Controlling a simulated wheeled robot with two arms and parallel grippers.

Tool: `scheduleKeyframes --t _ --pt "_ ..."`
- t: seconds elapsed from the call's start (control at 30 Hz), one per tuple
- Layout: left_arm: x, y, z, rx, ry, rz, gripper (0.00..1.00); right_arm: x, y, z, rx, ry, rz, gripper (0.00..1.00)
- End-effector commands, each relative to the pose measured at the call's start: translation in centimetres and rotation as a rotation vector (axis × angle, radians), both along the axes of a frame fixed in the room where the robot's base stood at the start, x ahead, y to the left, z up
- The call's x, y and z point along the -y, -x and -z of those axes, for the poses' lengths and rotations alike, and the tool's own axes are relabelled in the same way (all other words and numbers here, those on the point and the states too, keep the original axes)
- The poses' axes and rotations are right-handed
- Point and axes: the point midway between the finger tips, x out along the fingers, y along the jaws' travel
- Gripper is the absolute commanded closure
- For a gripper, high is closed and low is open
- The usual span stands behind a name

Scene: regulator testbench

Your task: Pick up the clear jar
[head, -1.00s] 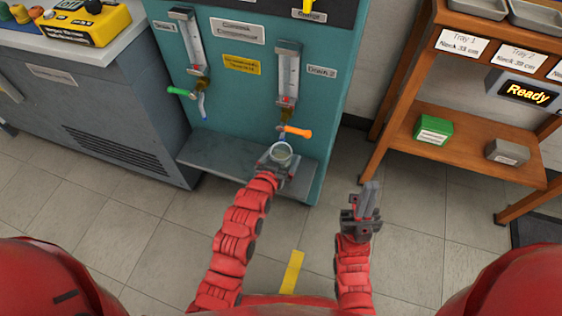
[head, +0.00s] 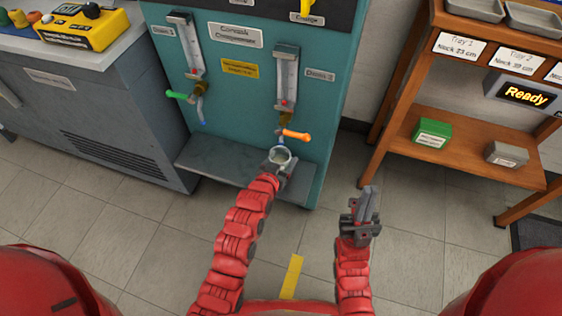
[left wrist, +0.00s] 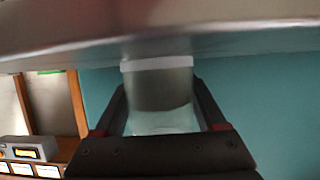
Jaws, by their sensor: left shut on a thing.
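The clear jar (head: 280,155) is at the right end of the grey shelf, below the orange-handled drain valve. My left gripper (head: 281,161) is shut on it, with a finger on each side. The left wrist view shows the jar (left wrist: 162,97) between the dark fingers (left wrist: 162,112), its white-banded end close to the shelf edge (left wrist: 210,35). I cannot tell whether the jar touches the shelf. My right gripper (head: 369,203) is away to the right over the floor, apart from the jar; its finger gap is unclear.
The teal bench (head: 235,110) has a green-handled valve (head: 177,95) and an orange-handled valve (head: 295,135). The grey shelf (head: 220,165) is clear to the jar's left. A wooden rack (head: 460,150) with a green box (head: 432,131) and a grey box (head: 507,153) stands right.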

Motion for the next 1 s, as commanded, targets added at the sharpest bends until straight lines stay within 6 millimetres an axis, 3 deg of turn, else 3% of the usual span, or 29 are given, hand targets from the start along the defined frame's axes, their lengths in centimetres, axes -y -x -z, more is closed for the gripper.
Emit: scheduleKeyframes --t 0.27,0.8,1.0 --pt "-0.1 0.2 -1.8 0.000 0.000 0.001 0.94 0.0 0.0 -1.0 0.000 0.000 0.000 1.00" --pt "-4.5 11.8 -1.5 -0.006 -0.003 0.001 0.94 0.0 0.0 -3.4 0.000 0.000 0.000 1.00" --pt "-5.8 15.0 -1.6 -0.001 -0.001 0.001 0.94 0.0 0.0 -3.9 0.000 0.000 0.000 1.00"
